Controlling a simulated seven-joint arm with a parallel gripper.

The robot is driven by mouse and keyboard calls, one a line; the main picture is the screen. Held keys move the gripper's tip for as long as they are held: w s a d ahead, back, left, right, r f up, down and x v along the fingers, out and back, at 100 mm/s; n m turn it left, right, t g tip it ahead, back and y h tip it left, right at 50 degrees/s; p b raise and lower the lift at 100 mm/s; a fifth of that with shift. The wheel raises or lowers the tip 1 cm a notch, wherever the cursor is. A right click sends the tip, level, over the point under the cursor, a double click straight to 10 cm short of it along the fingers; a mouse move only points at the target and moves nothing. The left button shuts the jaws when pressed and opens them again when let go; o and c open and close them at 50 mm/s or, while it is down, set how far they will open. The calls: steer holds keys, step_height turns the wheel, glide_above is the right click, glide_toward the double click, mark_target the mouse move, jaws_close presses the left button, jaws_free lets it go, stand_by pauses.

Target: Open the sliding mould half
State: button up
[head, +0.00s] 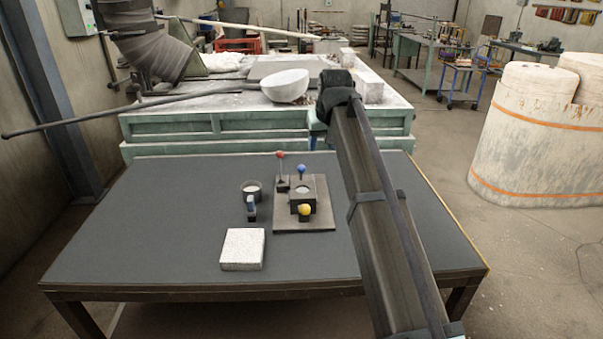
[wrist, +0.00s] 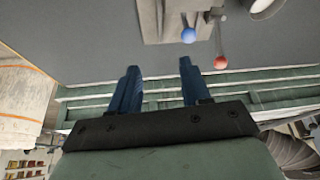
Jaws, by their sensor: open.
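The mould (head: 310,188), a dark block with a pale round top, sits on a flat brown-grey baseplate (head: 304,223) on the table. A blue ball knob (head: 301,169) stands at its back, a yellow ball knob (head: 304,209) at its front, and a red ball on a stalk (head: 280,154) at its back left. The frames do not clearly show which part slides or whether the halves are apart. My gripper (wrist: 157,63) is open and empty, its blue fingers apart, beyond the mould's back side. The blue knob (wrist: 188,35) and red ball (wrist: 220,62) show ahead of the fingers.
The dark table (head: 130,235) is otherwise largely clear. A green-sided bench (head: 200,128) with a pale bowl (head: 285,86) stands behind.

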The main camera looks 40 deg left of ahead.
mark_target(302, 167)
steer(key=s+a, duration=0.2)
steer(key=s, duration=0.2)
steer(key=shift+n, duration=0.4)
steer(key=x, duration=1.3)
steer(key=shift+s+a, duration=0.15)
steer(key=shift+s, duration=0.05)
jaws_close()
